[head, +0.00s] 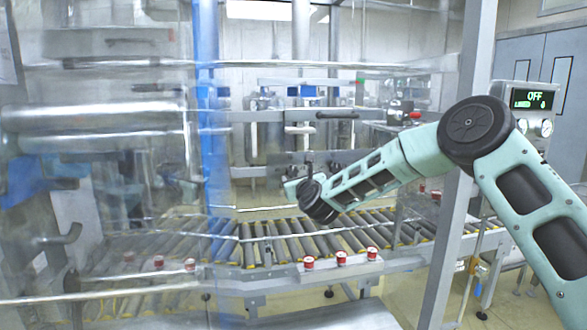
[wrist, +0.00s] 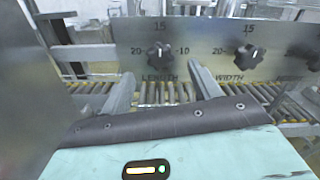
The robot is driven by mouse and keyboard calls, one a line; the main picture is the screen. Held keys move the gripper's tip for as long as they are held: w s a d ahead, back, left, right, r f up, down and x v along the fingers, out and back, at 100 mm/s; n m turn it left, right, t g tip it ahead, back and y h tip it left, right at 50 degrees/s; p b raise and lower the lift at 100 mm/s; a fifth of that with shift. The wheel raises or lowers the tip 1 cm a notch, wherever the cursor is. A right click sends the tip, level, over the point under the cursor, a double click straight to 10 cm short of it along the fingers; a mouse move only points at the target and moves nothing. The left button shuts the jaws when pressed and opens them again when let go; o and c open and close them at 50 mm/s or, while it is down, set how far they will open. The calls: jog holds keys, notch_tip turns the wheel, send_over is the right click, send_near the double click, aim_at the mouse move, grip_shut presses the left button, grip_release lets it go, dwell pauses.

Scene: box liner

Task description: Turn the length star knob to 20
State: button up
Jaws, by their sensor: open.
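The length star knob (wrist: 160,56) is a black lobed knob on a grey metal panel in the wrist view, above the word LENGTH. Its scale reads 20 at left, 15 at top and 10 at right. Its small white mark sits near the top, by 15. My gripper (wrist: 160,82) is open and empty, its two fingers spread below and to either side of the knob, apart from it. In the head view my gripper (head: 291,188) is partly hidden by my wrist, and I cannot make out the knob there.
The width star knob (wrist: 246,54) is to the right on the same panel, with a third knob (wrist: 314,60) cut by the frame edge. A roller conveyor (head: 290,240) runs below. A grey post (head: 462,160) stands near my arm. A display box (head: 535,100) reads OFF.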

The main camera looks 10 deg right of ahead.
aim_at(293, 171)
jog(key=shift+w+p, duration=0.8)
jog(key=shift+w, duration=1.95)
jog(key=c, duration=1)
